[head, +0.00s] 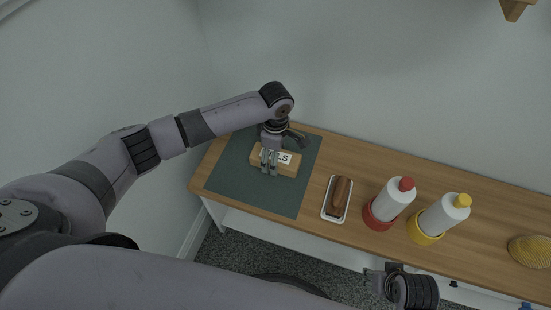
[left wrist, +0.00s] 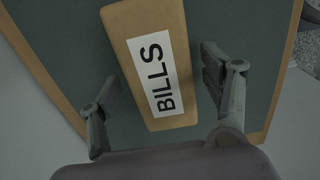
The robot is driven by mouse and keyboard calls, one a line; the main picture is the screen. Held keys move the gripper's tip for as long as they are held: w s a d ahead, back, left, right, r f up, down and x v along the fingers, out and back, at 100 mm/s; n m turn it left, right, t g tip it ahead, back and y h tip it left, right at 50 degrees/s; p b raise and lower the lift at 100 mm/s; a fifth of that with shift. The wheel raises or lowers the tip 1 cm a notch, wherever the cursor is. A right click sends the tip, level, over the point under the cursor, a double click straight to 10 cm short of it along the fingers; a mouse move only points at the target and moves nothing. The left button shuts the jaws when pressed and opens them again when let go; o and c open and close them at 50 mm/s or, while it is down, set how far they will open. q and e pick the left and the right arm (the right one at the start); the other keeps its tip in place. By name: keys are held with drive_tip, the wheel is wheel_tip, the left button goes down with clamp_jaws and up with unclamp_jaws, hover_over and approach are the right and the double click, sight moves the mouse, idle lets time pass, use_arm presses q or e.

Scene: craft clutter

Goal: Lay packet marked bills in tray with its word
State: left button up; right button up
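The packet marked BILLS (head: 287,160) is a tan block with a white label, lying on the dark green mat (head: 301,190) at the left of the counter. It also shows in the left wrist view (left wrist: 152,73). My left gripper (head: 269,165) is over the packet, pointing down. In the left wrist view its fingers (left wrist: 160,95) are apart, one on each side of the packet, with gaps between. My right gripper (head: 380,278) is in front of the counter's front edge, away from the packet; its finger opening is unclear. No tray with a readable word shows.
A small white tray (head: 328,212) holding a brown sausage-like thing (head: 341,193) sits right of the mat. Further right stand a white bottle in a red holder (head: 379,216), another in a yellow holder (head: 424,231), and a yellow rounded thing (head: 530,250). Bare counter lies behind them.

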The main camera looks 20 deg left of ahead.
use_arm(q)
drive_tip(key=c, duration=1.2)
drive_tip(key=shift+r, duration=0.15)
drive_tip(key=shift+c, duration=0.2)
